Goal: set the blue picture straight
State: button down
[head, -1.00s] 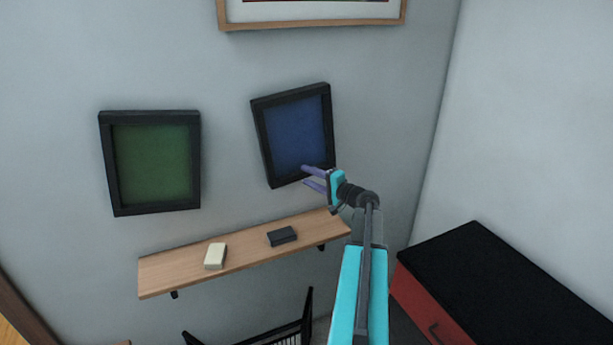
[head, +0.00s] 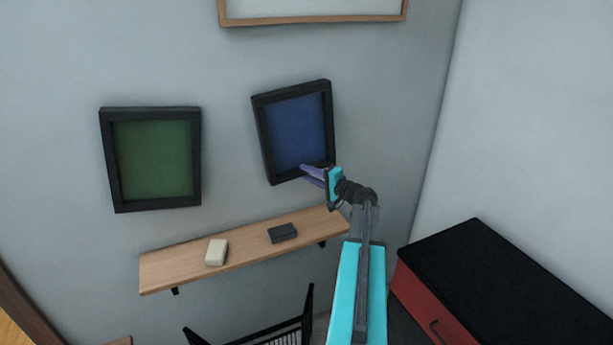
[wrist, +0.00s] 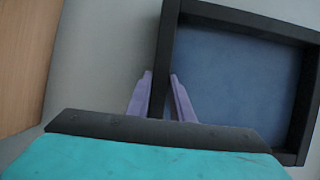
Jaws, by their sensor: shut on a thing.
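The blue picture (head: 297,132) in a black frame hangs tilted on the wall, its top leaning to the left. My gripper (head: 305,172) is at the lower edge of its frame, near the lower right corner. In the wrist view my gripper (wrist: 160,85) has one purple finger on each side of the black frame bar and is shut on it.
A green picture (head: 152,160) in a black frame hangs to the left. Below is a wooden shelf (head: 180,267) with a cream block (head: 216,252) and a dark block (head: 282,233). A red cabinet with a black top (head: 500,280) stands right. A wood-framed picture (head: 310,20) hangs above.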

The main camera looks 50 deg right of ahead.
aim_at(298, 175)
jog(key=shift+w+a+f+m+b, duration=0.15)
jog(key=shift+w+a+m+b, duration=0.05)
jog(key=shift+a+b, duration=0.3)
jog(key=shift+w+a+f+m+b, duration=0.1)
jog(key=shift+w+a+m+b, duration=0.1)
jog(key=shift+a+b, duration=0.25)
jog(key=shift+w+a+r, duration=0.1)
jog(key=shift+w+a, duration=0.1)
jog(key=shift+a, duration=0.25)
jog(key=c, duration=1.6)
grip_release()
jog(key=shift+o, duration=0.2)
jog(key=shift+s, duration=0.15)
jog(key=s+b, duration=0.4)
jog(key=s, duration=0.9)
jog(key=shift+s, duration=0.3)
